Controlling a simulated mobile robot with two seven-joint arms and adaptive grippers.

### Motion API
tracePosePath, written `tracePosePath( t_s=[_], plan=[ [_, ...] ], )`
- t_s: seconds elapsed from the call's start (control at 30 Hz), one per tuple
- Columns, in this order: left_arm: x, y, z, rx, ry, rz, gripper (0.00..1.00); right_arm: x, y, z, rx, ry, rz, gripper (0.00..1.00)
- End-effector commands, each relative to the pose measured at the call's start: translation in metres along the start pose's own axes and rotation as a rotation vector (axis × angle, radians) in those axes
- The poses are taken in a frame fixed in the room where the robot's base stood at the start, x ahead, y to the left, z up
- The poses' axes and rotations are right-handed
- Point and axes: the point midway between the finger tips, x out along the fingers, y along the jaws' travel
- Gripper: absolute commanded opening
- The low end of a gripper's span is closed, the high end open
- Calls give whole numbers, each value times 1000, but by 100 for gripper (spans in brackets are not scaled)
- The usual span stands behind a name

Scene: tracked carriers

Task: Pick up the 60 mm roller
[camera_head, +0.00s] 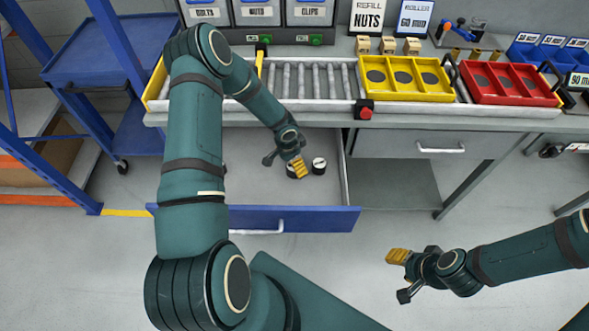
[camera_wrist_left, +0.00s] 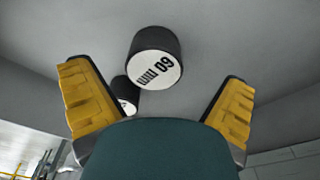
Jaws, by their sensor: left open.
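The 60 mm roller (camera_wrist_left: 153,57) is a black cylinder with a white end face marked "60 mm", seen between and beyond the fingers in the left wrist view. In the head view two rollers lie in the open drawer, one white-topped (camera_head: 319,165), the other (camera_head: 292,171) partly covered by the fingers; which is the 60 mm one I cannot tell there. My left gripper (camera_head: 299,168) is open and empty over the drawer; it shows in the wrist view (camera_wrist_left: 160,105). My right gripper (camera_head: 398,257) is off to the right.
The drawer (camera_head: 240,160) is pulled out with a blue front (camera_head: 300,219). Above it, a roller conveyor (camera_head: 310,80) carries a yellow tray (camera_head: 405,94) and a red tray (camera_head: 510,98). A blue cart (camera_head: 105,50) stands at the left. Floor space is free at front right.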

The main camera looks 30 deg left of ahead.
Motion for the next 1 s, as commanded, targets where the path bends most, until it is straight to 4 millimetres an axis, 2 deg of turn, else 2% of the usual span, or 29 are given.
tracePosePath(
  t_s=[0.1,0.3,0.6,0.77,0.8,0.83,1.0],
  plan=[
    [19,5,-3,0,0,3,100,3,1,1,-1,-3,0,47],
    [42,5,-4,0,0,2,100,6,2,3,-2,-6,-1,47],
    [44,5,-5,-1,2,1,100,6,2,3,-2,-6,-1,47],
    [44,5,-5,-1,2,1,44,6,2,3,-2,-6,-1,47],
    [44,5,-5,-1,1,1,30,6,2,3,-2,-6,-1,47],
    [44,5,-5,-1,1,1,20,6,2,3,-2,-6,-1,47],
    [44,5,-5,-1,2,1,20,6,2,3,-2,-6,-1,47]
  ],
)
